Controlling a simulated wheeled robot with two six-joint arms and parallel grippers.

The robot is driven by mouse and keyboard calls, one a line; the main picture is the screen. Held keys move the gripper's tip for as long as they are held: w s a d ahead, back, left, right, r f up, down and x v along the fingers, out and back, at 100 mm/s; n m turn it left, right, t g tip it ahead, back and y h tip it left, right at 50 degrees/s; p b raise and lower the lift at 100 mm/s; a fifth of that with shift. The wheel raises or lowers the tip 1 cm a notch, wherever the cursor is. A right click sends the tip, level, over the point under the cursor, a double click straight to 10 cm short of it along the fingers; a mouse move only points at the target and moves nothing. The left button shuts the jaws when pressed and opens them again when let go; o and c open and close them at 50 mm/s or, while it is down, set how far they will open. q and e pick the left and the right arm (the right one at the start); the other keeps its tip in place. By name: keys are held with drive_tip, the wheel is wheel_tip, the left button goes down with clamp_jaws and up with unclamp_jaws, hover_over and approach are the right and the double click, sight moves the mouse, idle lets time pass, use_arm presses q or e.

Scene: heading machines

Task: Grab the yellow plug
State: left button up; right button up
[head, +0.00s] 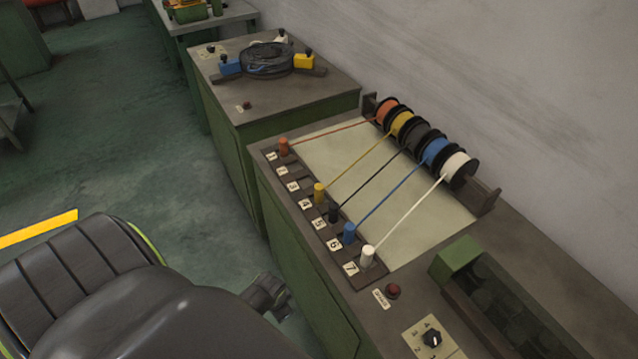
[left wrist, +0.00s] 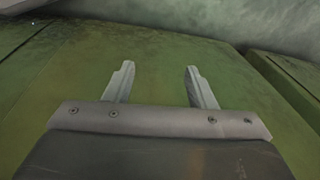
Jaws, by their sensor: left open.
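The yellow plug (head: 319,193) stands upright in the numbered socket strip (head: 372,283) on the green cabinet's top, near label 4. A yellow cord runs from it to the yellow spool (head: 402,124) on the rack. My left gripper (head: 283,300) is low beside the cabinet's front, away from the plug and below the top's edge. In the left wrist view my left gripper (left wrist: 158,84) has its two fingers apart with nothing between them, facing a green panel (left wrist: 150,60). The plug does not show in that view. My right gripper is not in view.
Orange (head: 284,147), black (head: 333,212), blue (head: 349,233) and white (head: 368,256) plugs stand in the same strip, with cords to their spools. A red button (head: 393,290), a dial (head: 432,338) and a green-ended bin (head: 458,256) are at the right. Open floor lies left.

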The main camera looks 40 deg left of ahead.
use_arm(q)
drive_tip(key=w+r+m+p, duration=0.1)
drive_tip(key=w+r, duration=0.2)
drive_tip(key=r, duration=0.4)
drive_tip(key=w+r+m+p, duration=0.1)
drive_tip(key=w+r+p, duration=0.1)
drive_tip(key=w+r, duration=0.35)
wheel_tip(320, 180, up, 31)
drive_tip(key=m+g+h+p, duration=0.1)
drive_tip(key=m+p, duration=0.2)
drive_tip(key=m, duration=0.9)
hover_over(319, 186)
wheel_tip(319, 186, down, 13)
drive_tip(key=b, duration=1.3)
drive_tip(key=shift+w+f, duration=0.1)
drive_tip(key=shift+w, duration=0.05)
drive_tip(key=shift+s+d+f+b, duration=0.1)
drive_tip(key=shift+s+f+b, duration=0.1)
drive_tip(key=shift+f+b, duration=0.8)
drive_tip(key=shift+f+p, duration=0.55)
drive_tip(key=shift+f, duration=0.45)
drive_tip(key=c, duration=1.1)
